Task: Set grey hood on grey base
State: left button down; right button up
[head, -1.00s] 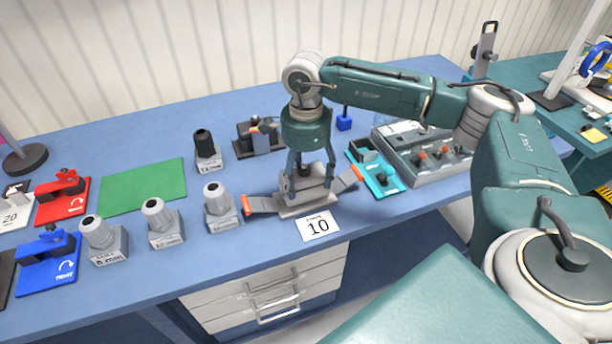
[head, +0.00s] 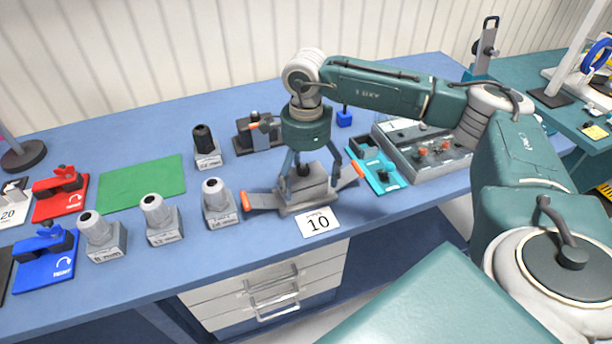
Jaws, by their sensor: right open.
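The grey hood (head: 306,189), a block with a dark round opening or knob on top, sits on the grey base (head: 292,209) near the front of the blue bench. The base has an orange-tipped lever sticking out at each side. My right gripper (head: 311,173) is above the hood, pointing down. Its fingers are spread, one at each side of the hood's top, and it is open. Whether the hood is fully seated is too small to tell. My left gripper is out of view.
A "10" card (head: 318,222) lies in front of the base. Several grey connectors (head: 160,219) stand to the left, near a green mat (head: 143,184). A teal fixture (head: 377,170) and a grey tray (head: 425,165) are close on the right.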

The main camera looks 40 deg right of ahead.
aim_at(306, 177)
notch_tip(306, 177, up, 12)
dwell(0.4)
dwell(0.5)
